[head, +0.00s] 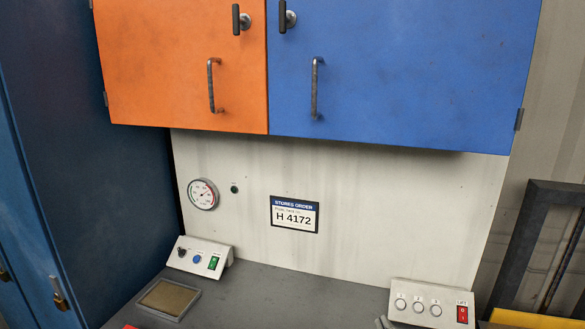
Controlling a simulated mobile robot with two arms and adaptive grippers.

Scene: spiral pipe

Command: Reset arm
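Neither of my grippers shows in the head view, and no clear part of my arms is in the picture. The view takes in a workbench (300,290) with a pale back panel (400,200) behind it. I cannot tell where my grippers are relative to the bench.
An orange cabinet door (160,60) and a blue one (420,70), both shut, overhang the bench. A left control box (200,257), a framed pad (168,298) and a right button box (432,304) sit on it. A gauge (202,194) and order sign (294,214) are behind. The bench middle is clear.

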